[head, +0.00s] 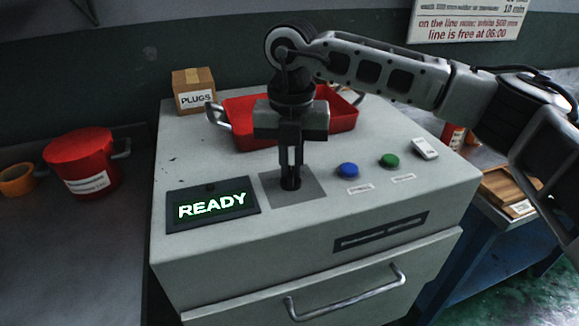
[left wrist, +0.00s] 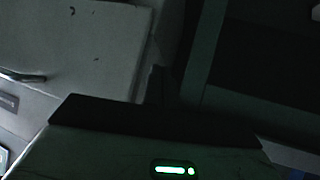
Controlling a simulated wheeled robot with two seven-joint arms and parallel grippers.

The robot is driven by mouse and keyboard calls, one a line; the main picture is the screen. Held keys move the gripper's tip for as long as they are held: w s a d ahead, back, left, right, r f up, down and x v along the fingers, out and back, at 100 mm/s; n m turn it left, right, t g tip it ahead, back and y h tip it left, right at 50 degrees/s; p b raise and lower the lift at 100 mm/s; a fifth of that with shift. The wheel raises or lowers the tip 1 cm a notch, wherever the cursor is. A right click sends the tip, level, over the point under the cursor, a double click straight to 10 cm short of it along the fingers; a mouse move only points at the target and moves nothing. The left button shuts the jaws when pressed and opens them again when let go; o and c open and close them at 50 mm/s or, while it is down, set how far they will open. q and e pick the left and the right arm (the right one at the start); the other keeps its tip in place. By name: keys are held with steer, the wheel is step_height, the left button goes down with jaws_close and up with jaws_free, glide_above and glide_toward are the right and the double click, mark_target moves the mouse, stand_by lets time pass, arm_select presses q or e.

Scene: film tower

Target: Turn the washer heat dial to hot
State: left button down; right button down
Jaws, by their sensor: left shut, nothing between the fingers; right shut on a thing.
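The washer (head: 240,275) is a pale grey cabinet with a sloped top panel. A dark round dial (head: 290,184) sits on a grey square plate (head: 312,188) on that panel, to the right of a display (head: 212,205) reading READY. My right gripper (head: 291,172) points straight down over the plate, its fingers shut on the dial. The fingers hide most of the dial, so its pointer and setting cannot be read. My left gripper (left wrist: 156,85) shows dimly in the left wrist view, shut and empty, away from the dial; it is out of the head view.
A blue button (head: 348,170) and a green button (head: 389,160) lie right of the dial. A red tray (head: 245,110) and a PLUGS box (head: 193,90) stand behind. A red pot (head: 82,160) is on the left bench. A drawer handle (head: 345,295) juts from the front.

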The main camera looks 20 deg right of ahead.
steer(key=shift+d+m+b, duration=0.1)
steer(key=shift+m+b, duration=0.3)
steer(key=shift+m, duration=0.8)
steer(key=shift+d+m, duration=0.1)
steer(key=shift+m, duration=0.8)
arm_select(q)
steer(key=shift+d+f, duration=0.15)
steer(key=shift+f, duration=0.1)
arm_select(e)
steer(key=shift+r, duration=0.1)
arm_select(q)
steer(key=shift+r+b, duration=0.1)
steer(key=shift+b, duration=0.2)
arm_select(e)
steer(key=shift+m, duration=0.3)
steer(key=c, duration=1.5)
jaws_free()
steer(key=shift+s, duration=0.1)
